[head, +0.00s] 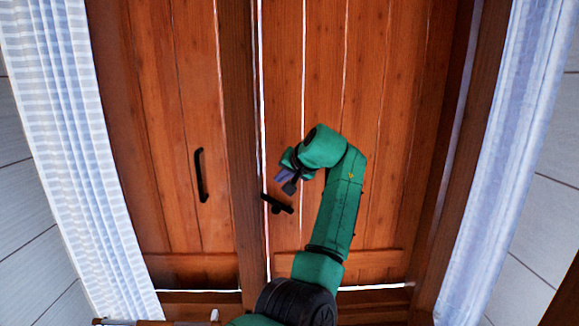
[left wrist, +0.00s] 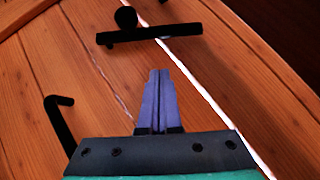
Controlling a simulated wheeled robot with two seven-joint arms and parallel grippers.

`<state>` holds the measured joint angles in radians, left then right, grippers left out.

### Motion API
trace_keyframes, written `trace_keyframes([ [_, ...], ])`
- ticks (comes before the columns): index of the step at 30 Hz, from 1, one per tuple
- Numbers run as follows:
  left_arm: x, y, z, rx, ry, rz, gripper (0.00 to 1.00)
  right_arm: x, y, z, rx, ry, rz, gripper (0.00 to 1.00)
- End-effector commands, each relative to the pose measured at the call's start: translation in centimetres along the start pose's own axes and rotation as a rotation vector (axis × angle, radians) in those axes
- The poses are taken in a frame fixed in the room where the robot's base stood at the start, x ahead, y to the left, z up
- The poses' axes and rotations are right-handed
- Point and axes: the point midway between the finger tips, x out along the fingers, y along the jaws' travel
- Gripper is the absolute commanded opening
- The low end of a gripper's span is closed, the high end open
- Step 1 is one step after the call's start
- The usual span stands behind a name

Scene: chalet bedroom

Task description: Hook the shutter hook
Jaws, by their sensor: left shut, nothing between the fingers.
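The closed wooden shutters (head: 374,110) fill the head view. The black shutter hook (head: 277,204) lies low at the bright seam between the two leaves. In the left wrist view the hook (left wrist: 150,35) is a black bar with a round knob near one end, and its other end reaches across the seam. I cannot tell whether it sits in a catch. My left gripper (head: 282,176) is shut and empty, just above the hook in the head view. In the left wrist view its purple fingertips (left wrist: 159,72) point at the bar and look apart from it. My right gripper is not in view.
A black handle (head: 201,175) stands on the left leaf. Another black bent handle (left wrist: 60,122) shows at the left of the wrist view. Striped curtains hang at the left (head: 75,130) and right (head: 497,160). A wooden sill (head: 200,304) runs along the bottom.

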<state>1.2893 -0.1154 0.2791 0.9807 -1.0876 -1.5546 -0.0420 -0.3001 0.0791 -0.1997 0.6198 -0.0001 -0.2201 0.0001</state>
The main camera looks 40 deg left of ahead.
Motion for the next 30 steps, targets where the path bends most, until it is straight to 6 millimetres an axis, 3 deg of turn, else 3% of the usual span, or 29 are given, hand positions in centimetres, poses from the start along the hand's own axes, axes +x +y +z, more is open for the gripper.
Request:
trace_keyframes([
  [3, 1.9, 0.0, 1.1, 0.0, -0.002, 0.002, 0.0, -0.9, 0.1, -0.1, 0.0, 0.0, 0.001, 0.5],
  [9, 3.5, 0.0, 2.7, 0.0, 0.0, 0.001, 0.0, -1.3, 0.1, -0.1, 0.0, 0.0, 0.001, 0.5],
  [30, 4.3, -0.4, 3.5, 0.0, 0.001, 0.001, 0.0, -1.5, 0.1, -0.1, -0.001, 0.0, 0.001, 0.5],
])
